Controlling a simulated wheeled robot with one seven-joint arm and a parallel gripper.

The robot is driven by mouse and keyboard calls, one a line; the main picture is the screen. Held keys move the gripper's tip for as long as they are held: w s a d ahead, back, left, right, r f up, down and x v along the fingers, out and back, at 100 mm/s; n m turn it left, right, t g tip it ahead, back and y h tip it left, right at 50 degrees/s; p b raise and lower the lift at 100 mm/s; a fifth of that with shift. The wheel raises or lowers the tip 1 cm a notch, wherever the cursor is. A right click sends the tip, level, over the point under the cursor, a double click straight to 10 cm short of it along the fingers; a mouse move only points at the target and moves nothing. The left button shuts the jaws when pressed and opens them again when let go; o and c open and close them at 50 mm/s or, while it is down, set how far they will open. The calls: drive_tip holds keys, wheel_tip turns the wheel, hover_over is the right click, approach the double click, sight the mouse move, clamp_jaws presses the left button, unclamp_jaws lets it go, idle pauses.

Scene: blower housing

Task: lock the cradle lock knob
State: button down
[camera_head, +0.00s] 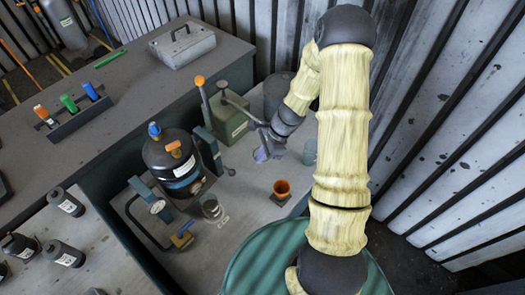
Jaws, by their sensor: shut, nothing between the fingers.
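A black rounded vessel (172,163) stands upright in a frame on the bench, with a blue knob (154,130) and an orange T-shaped knob (174,148) on top. I cannot tell which of these parts is the cradle lock knob. My gripper (262,154) is shut and empty, right of the vessel and in front of the green box. It is apart from the vessel and its knobs. Its fingertips are small and partly hidden in this view.
A green box (231,119) and an orange-ball lever (201,84) stand behind the vessel. Dark bottles (66,202) are at left. A corrugated wall (455,130) bounds the right side.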

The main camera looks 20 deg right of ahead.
sight(229, 170)
drive_tip(key=a+f+p, duration=0.1)
drive_tip(key=a+f, duration=0.3)
drive_tip(key=a, duration=0.2)
drive_tip(key=shift+a+f, duration=0.25)
